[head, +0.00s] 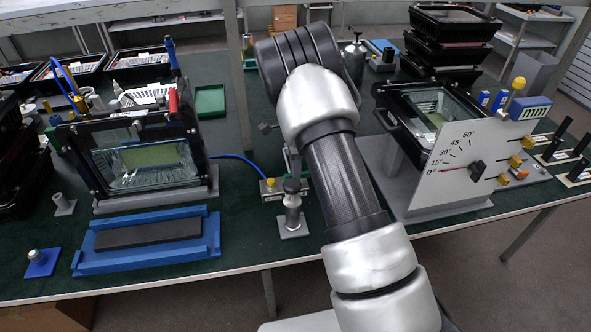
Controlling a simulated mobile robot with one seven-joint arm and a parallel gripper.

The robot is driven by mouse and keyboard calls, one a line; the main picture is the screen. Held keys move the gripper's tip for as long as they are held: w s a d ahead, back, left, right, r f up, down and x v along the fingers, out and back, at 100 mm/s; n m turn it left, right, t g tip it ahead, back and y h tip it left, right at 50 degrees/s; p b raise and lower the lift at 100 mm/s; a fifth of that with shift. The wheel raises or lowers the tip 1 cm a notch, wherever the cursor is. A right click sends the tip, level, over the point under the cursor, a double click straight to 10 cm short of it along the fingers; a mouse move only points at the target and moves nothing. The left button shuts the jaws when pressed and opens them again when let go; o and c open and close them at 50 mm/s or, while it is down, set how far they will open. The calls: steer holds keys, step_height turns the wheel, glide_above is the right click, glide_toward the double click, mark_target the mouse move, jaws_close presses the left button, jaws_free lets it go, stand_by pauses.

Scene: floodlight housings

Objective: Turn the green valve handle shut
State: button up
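I cannot make out a green valve handle with certainty. A small green part (53,140) shows at the left side of the left floodlight housing (145,160), too small to tell its shape or how it is turned. A red handle (173,101) stands upright at that housing's top right. A blue hose (238,158) runs from the housing to a small block with brass fittings (270,188) at mid table. My arm rises from the bottom right across the middle and bends at the top. My gripper is not in view; the arm may hide it.
A blue cradle (147,260) with a dark bar lies at the front left. A post with a dark knob (292,205) stands left of my arm. A white angle-dial panel (475,150) and stacked black housings (447,40) are at right. A green tray (210,101) lies behind.

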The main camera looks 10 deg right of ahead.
steer(key=shift+o, duration=0.9)
step_height(320, 180, up, 18)
steer(key=p, duration=0.1)
steer(key=shift+f, duration=0.25)
steer(key=s+r+n+t+y+p, duration=0.1)
steer(key=s+r+n+t+p, duration=0.4)
steer(key=s+r, duration=1.2)
steer(key=s+r+n+p, duration=0.2)
steer(key=s+n, duration=0.4)
steer(key=s, duration=0.2)
steer(key=s+r+n+h+p, duration=0.1)
steer(key=s+r+n+p, duration=0.1)
steer(key=s+n, duration=0.5)
steer(key=shift+s+a+r+t, duration=0.2)
steer(key=shift+s+r+t, duration=0.1)
steer(key=shift+s+r, duration=0.55)
